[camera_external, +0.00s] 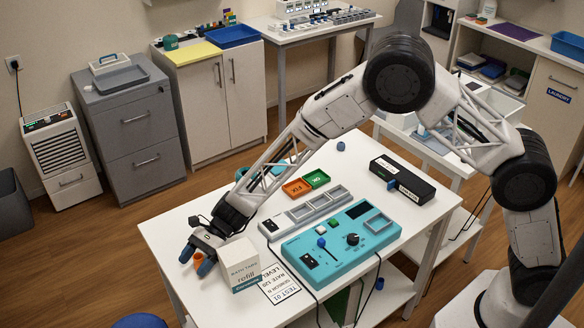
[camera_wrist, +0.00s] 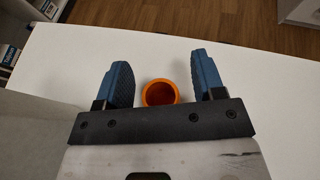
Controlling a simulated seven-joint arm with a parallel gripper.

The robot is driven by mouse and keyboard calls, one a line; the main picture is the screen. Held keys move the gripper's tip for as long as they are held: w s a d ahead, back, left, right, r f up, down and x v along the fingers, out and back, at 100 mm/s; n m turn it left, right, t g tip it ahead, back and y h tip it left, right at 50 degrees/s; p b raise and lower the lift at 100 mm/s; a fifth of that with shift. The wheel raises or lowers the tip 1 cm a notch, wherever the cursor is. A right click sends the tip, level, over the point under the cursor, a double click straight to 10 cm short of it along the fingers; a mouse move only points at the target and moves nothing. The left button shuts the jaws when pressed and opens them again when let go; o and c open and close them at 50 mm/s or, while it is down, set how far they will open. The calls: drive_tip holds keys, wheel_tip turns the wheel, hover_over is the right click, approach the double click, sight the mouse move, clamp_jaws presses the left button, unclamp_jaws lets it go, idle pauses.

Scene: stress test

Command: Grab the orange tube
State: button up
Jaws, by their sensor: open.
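The orange tube (camera_wrist: 160,93) stands on the white table in the wrist view, its round open top facing the camera. My gripper (camera_wrist: 163,82) is open, with one blue finger on each side of the tube. A gap shows between the tube and each finger, so neither appears to touch it. In the external view, my gripper (camera_external: 196,258) is low over the table's left end. A small part of the orange tube (camera_external: 199,257) shows between the blue fingers there; the rest is hidden by the gripper.
A white box (camera_external: 240,268) stands close to the right of my gripper, and a printed card (camera_external: 281,286) lies beside it. A teal control panel (camera_external: 340,245) and a grey tray (camera_external: 305,212) sit farther right. The white table (camera_external: 166,232) is bare at its left corner.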

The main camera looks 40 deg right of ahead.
idle(0.5)
drive_tip(key=c, duration=1)
drive_tip(key=shift+r, duration=0.1)
wheel_tip(320, 180, up, 10)
